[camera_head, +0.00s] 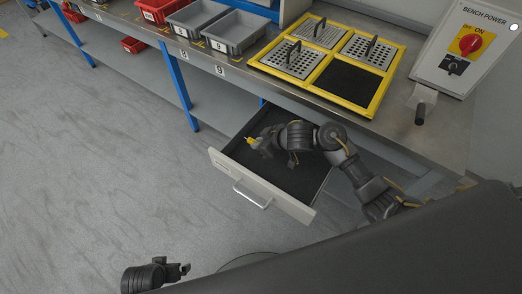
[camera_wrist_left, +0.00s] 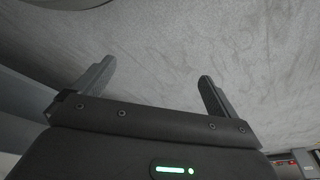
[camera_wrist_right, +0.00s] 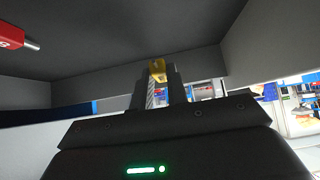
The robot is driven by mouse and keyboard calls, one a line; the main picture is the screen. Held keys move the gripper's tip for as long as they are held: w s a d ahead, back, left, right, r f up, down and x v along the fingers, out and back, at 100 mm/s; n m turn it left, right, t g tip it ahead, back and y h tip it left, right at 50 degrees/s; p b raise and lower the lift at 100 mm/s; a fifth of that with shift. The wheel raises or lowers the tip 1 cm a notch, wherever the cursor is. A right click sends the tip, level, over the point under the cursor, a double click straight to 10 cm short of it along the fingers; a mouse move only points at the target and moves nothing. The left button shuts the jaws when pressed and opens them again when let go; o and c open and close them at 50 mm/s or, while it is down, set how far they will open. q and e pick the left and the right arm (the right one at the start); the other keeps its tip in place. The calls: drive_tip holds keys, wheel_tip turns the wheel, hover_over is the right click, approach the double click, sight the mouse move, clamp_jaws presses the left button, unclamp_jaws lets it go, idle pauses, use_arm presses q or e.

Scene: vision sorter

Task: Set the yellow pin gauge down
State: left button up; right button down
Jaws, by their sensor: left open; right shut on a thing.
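The yellow pin gauge (camera_head: 249,140) is a small yellow piece at my right gripper's tip in the head view. In the right wrist view its yellow end (camera_wrist_right: 157,70) shows between the fingers. My right gripper (camera_head: 257,144) is shut on it, inside the pulled-out drawer (camera_head: 229,172) near its left side. I cannot tell whether the gauge touches the drawer floor. My left gripper (camera_head: 187,268) is open and empty, above the grey floor; its spread fingers show in the left wrist view (camera_wrist_left: 155,92).
A red block (camera_wrist_right: 10,38) with a metal pin shows in the right wrist view. A yellow-framed tray (camera_head: 318,90) with handled perforated plates and one bare dark square sits on the bench. Grey bins (camera_head: 236,32) and a power switch box (camera_head: 466,45) stand there. My right forearm covers part of the drawer.

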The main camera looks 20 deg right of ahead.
sight(255, 151)
drive_tip(key=shift+s+d+f+b, duration=0.1)
drive_tip(key=shift+f+b, duration=0.4)
drive_tip(key=shift+f, duration=0.4)
drive_tip(key=shift+s+d+f+b, duration=0.1)
drive_tip(key=shift+f+b, duration=0.4)
drive_tip(key=shift+f, duration=0.4)
use_arm(q)
wheel_tip(255, 151, up, 4)
drive_tip(key=shift+a+r, duration=0.1)
drive_tip(key=shift+r, duration=0.1)
use_arm(e)
drive_tip(key=shift+f, duration=0.1)
drive_tip(key=shift+f, duration=0.15)
drive_tip(key=c, duration=1.4)
unclamp_jaws()
use_arm(q)
drive_tip(key=shift+r, duration=0.2)
